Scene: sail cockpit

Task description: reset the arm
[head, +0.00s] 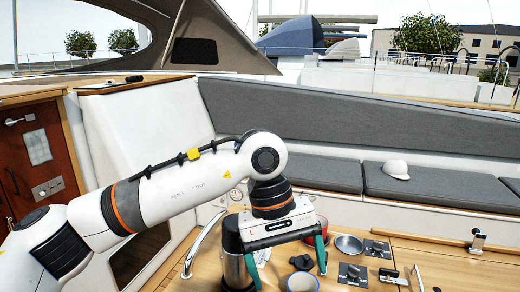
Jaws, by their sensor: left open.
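My left arm reaches in from the left, and my left gripper (290,268) hangs over the wooden cockpit table (440,264). Its two green fingers are spread wide apart and point down. A white cup with a blue rim (302,284) shows at the bottom edge, below and between the fingers. No held object shows between the fingers. A red item (318,243) is partly hidden behind the gripper. My right gripper is not in view.
A metal bowl (348,244), dark square plates with metal fittings (377,249) and a black knob-like part (301,262) lie on the table near the gripper. A curved steel rail (196,245) rises left. A white cap (397,169) rests on the grey bench cushion (440,187).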

